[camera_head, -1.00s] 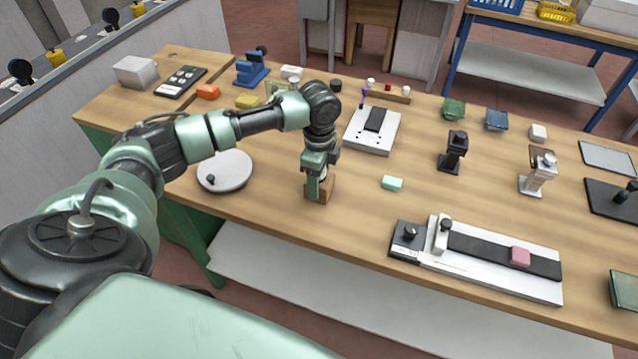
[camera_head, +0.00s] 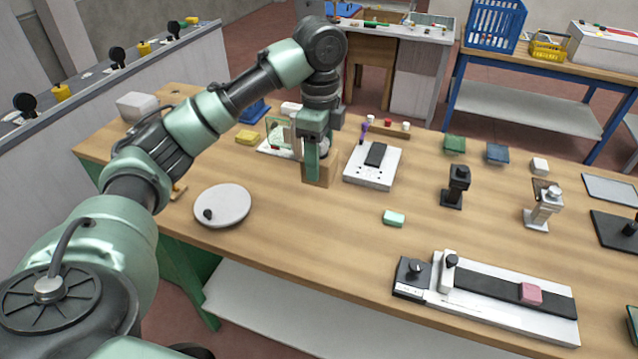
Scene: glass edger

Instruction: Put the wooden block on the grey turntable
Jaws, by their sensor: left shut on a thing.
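The wooden block (camera_head: 322,176) is a small light-brown block near the middle of the bench. My left gripper (camera_head: 314,165) reaches down over it from above and is shut on it. The gripper's fingers cover part of the block, and I cannot clearly tell whether its underside is clear of the bench top. The grey turntable (camera_head: 225,203) is a pale round disc with a small dark knob at its left edge. It lies on the bench to the left of the gripper and nearer to me, with its top bare. My right gripper is not in view.
A white device with a black pad (camera_head: 373,166) stands just right of the block. A yellow sponge (camera_head: 247,137) lies behind the turntable. A mint-green block (camera_head: 394,218) and a long white rail (camera_head: 490,297) lie to the right. Bench between block and turntable is clear.

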